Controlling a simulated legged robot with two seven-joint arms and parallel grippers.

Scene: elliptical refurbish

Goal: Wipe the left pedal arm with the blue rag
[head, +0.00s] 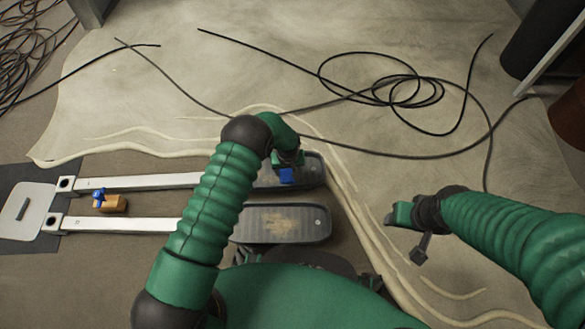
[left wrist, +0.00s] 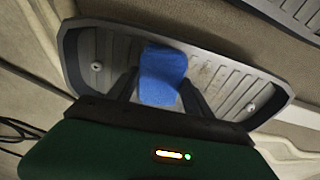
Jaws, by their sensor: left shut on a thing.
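Two pale metal pedal arms run side by side in the head view, a far one (head: 140,182) and a near one (head: 130,224). Each leads to a dark ribbed pedal, the far pedal (head: 314,172) and the near pedal (head: 300,236). My left gripper (head: 287,169) is shut on the blue rag (head: 286,176), over the far pedal. In the left wrist view the rag (left wrist: 163,72) is between the dark fingers (left wrist: 158,88), above the pedal's ribbed tray (left wrist: 105,48); contact is unclear. My right gripper (head: 391,220) is at the right, away from the pedals; its fingers are unclear.
A small blue object (head: 99,195) and an orange-brown block (head: 115,204) lie between the pedal arms. Brown dirt marks the near pedal. Black cables (head: 390,92) lie loose on the pale floor sheet (head: 240,75) beyond.

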